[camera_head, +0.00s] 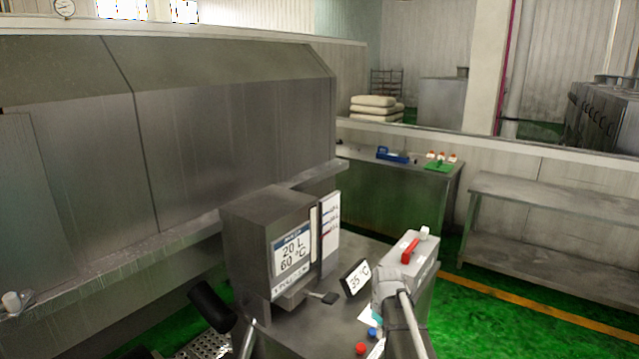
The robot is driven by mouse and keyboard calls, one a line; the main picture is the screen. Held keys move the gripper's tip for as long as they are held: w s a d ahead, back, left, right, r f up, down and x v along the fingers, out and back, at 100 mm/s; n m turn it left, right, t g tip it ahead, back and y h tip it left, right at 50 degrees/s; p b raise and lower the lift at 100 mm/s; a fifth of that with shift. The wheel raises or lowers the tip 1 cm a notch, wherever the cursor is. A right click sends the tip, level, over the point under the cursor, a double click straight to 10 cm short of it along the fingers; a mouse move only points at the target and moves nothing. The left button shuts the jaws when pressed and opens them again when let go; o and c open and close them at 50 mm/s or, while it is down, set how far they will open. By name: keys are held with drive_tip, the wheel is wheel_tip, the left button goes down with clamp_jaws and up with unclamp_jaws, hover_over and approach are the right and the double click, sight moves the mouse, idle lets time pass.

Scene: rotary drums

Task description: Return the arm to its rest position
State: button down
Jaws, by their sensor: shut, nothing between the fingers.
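I cannot make out my gripper or its fingers in this view. A dark cylinder (209,304) slants at the lower left of the steel control box (262,236); I cannot tell whether it is part of my arm. A pale grey rounded part with a thin light tube (411,322) stands at the lower right, in front of a light box with a red handle (409,246). I cannot tell whether this part is mine.
The control box display (292,260) reads 20 L, 60 °C. A small sign (356,279) reads 35 °C. Red (361,348) and blue (372,332) knobs sit below. A large steel machine (210,140) fills the left. A steel table (550,195) stands right, with green floor before it.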

drive_tip(key=s+f+m+b, duration=0.1)
drive_tip(key=s+m, duration=0.5)
drive_tip(key=s, duration=1.1)
drive_tip(key=shift+a+f+b, duration=0.3)
drive_tip(key=shift+f+b, duration=0.05)
drive_tip(key=shift+f, duration=0.15)
drive_tip(key=c, duration=1.3)
unclamp_jaws()
drive_tip(key=shift+w, duration=0.1)
drive_tip(key=shift+c, duration=0.2)
